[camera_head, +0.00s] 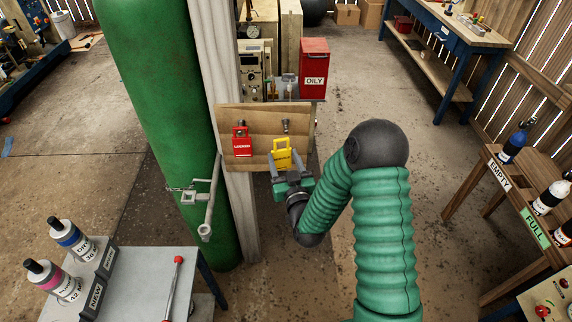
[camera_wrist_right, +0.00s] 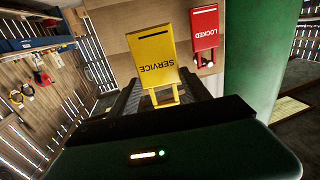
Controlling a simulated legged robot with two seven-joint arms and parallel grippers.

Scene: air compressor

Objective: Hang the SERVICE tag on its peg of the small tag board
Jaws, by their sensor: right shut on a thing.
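The yellow SERVICE tag (camera_head: 282,150) is in my right gripper (camera_head: 288,170), just in front of the small wooden tag board (camera_head: 262,118). In the right wrist view the tag (camera_wrist_right: 156,45) appears upside down, its narrow end between the dark fingers (camera_wrist_right: 165,97). A bare peg (camera_head: 285,126) shows on the board just above the tag; the two look apart in the head view. The red LOCKED tag (camera_head: 241,143) hangs from the other peg (camera_head: 240,122) to the left, and also shows in the right wrist view (camera_wrist_right: 204,27). My left gripper is not in view.
The board is beside a pale post (camera_head: 215,60) and a large green tank (camera_head: 155,90). A red OILY bin (camera_head: 314,65) stands behind. A grey table (camera_head: 150,275) with bottles is at lower left; a wooden rack (camera_head: 470,195) with bottles is at right.

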